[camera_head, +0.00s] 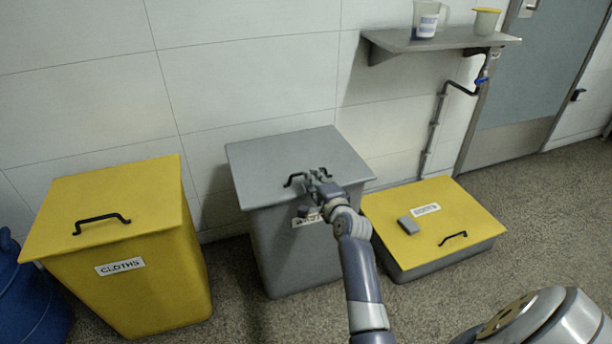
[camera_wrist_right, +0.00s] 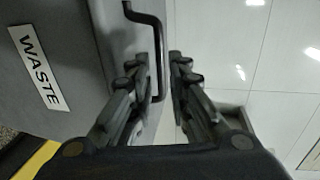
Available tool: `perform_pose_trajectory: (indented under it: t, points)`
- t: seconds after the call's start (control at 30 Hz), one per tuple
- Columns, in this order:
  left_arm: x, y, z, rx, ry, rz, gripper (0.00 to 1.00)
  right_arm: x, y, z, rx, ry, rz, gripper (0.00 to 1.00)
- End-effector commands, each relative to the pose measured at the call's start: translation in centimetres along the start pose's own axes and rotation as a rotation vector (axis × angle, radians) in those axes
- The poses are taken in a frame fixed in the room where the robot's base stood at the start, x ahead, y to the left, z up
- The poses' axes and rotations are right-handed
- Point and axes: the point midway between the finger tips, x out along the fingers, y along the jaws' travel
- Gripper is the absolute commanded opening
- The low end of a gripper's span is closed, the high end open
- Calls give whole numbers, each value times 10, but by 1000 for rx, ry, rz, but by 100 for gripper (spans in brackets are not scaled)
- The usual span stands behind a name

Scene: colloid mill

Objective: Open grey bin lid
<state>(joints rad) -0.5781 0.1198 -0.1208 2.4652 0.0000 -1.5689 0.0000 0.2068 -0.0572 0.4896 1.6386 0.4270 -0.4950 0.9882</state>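The grey bin (camera_head: 290,245) stands in the middle of the head view with its flat grey lid (camera_head: 300,152) closed on top. The lid has a black bar handle (camera_head: 294,179), which also shows in the right wrist view (camera_wrist_right: 157,35). A white "WASTE" label (camera_wrist_right: 39,67) is on the bin. My right gripper (camera_head: 317,178) is at the handle, over the lid's front part. In the right wrist view its fingers (camera_wrist_right: 162,75) are apart with the bar between them; a gap shows on the right finger's side. Left-side contact is unclear. My left gripper is not in view.
A yellow "CLOTHS" bin (camera_head: 150,265) stands to the left, with a blue container (camera_head: 30,305) beyond it. A low yellow-lidded box (camera_head: 470,210) with a small grey block (camera_head: 408,225) is on the right.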

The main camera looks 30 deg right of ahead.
Motion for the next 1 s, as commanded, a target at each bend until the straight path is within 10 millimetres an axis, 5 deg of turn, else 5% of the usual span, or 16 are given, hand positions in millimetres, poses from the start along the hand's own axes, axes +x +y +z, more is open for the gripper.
perform_pose_trajectory:
  t: [0.4,0.77,0.87,1.0]
  points:
    - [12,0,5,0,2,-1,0,53,1,0,-2,0,0,17]
    - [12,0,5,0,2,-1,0,56,0,0,-2,0,1,17]
    - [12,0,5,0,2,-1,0,56,0,0,-2,0,1,0]
    - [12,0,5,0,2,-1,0,56,1,0,-2,0,1,0]
